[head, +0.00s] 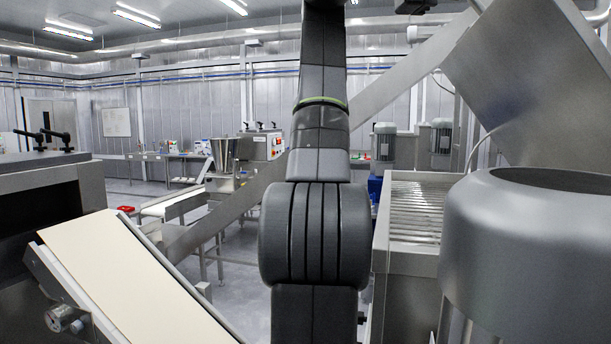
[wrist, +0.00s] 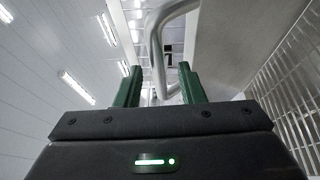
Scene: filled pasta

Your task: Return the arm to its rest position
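My arm (head: 318,200) stands upright in the middle of the head view and runs out of the top of the picture. My gripper is not clearly visible there. In the wrist view my gripper (wrist: 159,82) points upward, its two green fingers apart. A bent pale metal tube (wrist: 155,45) shows between and beyond the fingers. I see no finger closed on it, but its exact distance is unclear.
A cream conveyor belt (head: 135,278) slopes at the lower left. A large grey cylinder (head: 535,255) and a slatted metal machine (head: 415,212) stand close on the right. A steel hopper (head: 224,158) stands farther back. Ceiling lights (wrist: 76,88) show in the wrist view.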

